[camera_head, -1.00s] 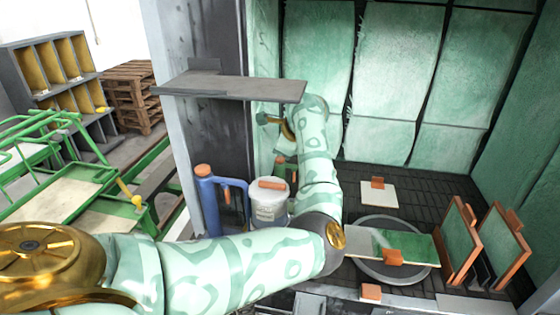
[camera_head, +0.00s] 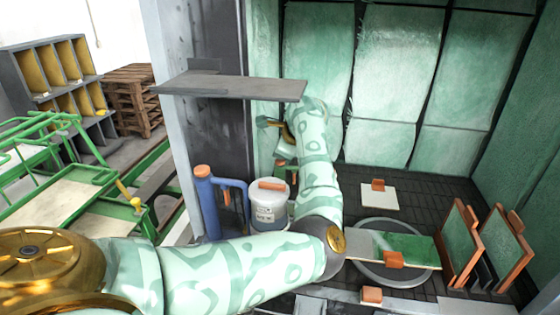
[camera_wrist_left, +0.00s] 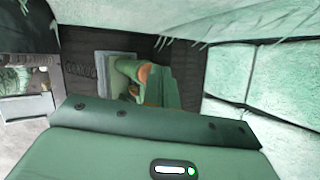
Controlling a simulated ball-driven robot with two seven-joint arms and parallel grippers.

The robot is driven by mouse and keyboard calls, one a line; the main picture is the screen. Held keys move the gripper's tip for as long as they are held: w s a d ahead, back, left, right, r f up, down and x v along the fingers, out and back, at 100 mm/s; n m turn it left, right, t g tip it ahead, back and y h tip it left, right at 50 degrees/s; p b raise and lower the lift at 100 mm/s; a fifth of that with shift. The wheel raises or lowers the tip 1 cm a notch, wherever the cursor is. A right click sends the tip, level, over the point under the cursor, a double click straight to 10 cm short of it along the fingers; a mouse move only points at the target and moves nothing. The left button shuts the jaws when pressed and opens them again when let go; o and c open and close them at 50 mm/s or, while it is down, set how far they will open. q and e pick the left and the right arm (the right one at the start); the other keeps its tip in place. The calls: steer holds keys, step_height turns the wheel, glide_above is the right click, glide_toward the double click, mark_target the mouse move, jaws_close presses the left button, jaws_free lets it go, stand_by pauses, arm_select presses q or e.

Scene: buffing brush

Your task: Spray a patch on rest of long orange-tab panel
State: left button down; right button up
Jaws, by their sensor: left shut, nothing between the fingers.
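The long orange-tab panel (camera_head: 412,245) lies flat over the round turntable (camera_head: 372,276) in the head view. Its right part is green, its left part pale grey, and its orange tab (camera_head: 393,260) faces the front. My left elbow is beside the panel's left end. My left forearm reaches up and back from there, toward the booth's left side. My left gripper (camera_wrist_left: 160,88) is shut and empty in the wrist view, with its tips hard to make out. A green and orange object (camera_wrist_left: 128,72) sits close by it; I cannot tell what it is. My right gripper is out of view.
A white-lidded bucket (camera_head: 269,204) and a blue pipe stand (camera_head: 207,202) are left of my forearm. Two orange-framed panels (camera_head: 462,242) stand upright at right. A small pale panel (camera_head: 379,200) lies behind the turntable. A grey shelf (camera_head: 232,86) juts out above my arm.

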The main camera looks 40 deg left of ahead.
arm_select(q)
steer(key=shift+f, duration=0.25)
steer(key=shift+r, duration=0.1)
stand_by(2.2)
steer(key=shift+r, duration=0.85)
steer(key=shift+r+p, duration=1.4)
steer(key=shift+r, duration=1.15)
steer(key=shift+f, duration=0.1)
